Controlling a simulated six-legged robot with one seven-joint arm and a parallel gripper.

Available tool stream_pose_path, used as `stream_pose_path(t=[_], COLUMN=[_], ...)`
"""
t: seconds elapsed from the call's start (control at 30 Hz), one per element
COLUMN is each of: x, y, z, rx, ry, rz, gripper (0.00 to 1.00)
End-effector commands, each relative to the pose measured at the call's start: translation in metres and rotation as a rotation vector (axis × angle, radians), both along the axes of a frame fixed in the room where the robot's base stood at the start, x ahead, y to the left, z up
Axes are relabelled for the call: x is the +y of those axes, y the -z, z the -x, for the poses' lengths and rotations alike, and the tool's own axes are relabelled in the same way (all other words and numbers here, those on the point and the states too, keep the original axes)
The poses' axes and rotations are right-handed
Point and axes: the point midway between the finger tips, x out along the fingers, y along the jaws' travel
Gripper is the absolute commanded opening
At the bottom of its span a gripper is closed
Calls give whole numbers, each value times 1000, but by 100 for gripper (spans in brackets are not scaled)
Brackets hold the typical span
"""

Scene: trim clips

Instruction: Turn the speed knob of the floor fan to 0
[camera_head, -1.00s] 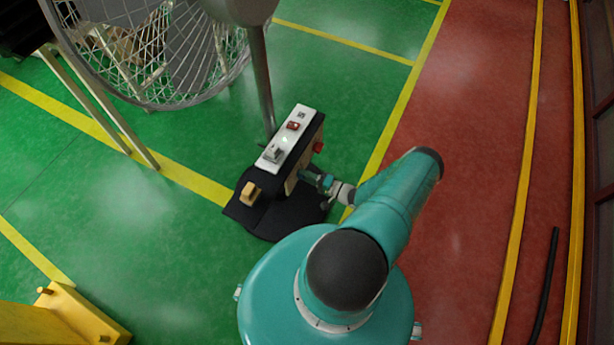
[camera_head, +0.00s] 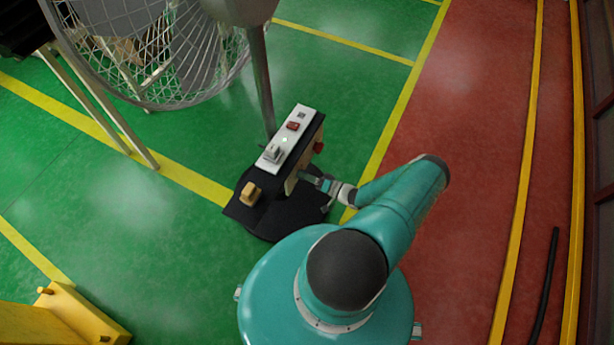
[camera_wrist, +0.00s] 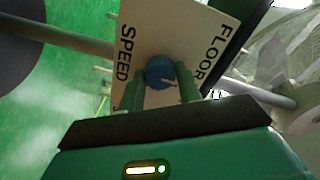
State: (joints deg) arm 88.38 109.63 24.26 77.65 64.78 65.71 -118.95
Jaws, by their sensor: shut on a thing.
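The floor fan (camera_head: 150,50) stands at the upper left of the head view, with a black-and-white control box (camera_head: 283,135) on its base. In the wrist view, the blue round speed knob (camera_wrist: 160,71) sits on a cream panel (camera_wrist: 192,22) lettered SPEED and FLOOR. A pale pointer mark shows on the knob, aimed toward the right of the picture. My gripper (camera_wrist: 171,86) has its two teal fingers on the knob, shut on it. In the head view my gripper (camera_head: 317,182) is at the box's right side, and the knob is hidden there. Most of the scale is hidden.
A red button (camera_head: 319,147) sticks out of the box's side just beyond my gripper. A yellow pedal-like block (camera_head: 250,193) is on the black base. A yellow frame (camera_head: 75,315) stands at lower left. The red floor to the right is mostly clear.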

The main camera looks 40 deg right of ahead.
Motion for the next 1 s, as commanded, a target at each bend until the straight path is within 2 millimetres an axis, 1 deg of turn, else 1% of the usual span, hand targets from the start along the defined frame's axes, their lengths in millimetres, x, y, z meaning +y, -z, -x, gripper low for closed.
stream_pose_path(t=[0.17,0.2,0.27,0.3,0.57,0.67,0.77,0.83,1.0], x=[-1,-1,-1,-1,-1,-2,-6,-10,-22], y=[1,1,1,1,0,0,0,0,0], z=[2,2,1,1,1,4,13,24,59], rx=[3,3,3,3,1,2,2,1,3], ry=[1,1,1,1,0,1,2,3,3], rz=[2,2,2,2,0,1,1,1,1], gripper=[11,36,48,56,56,56,56,56,56])
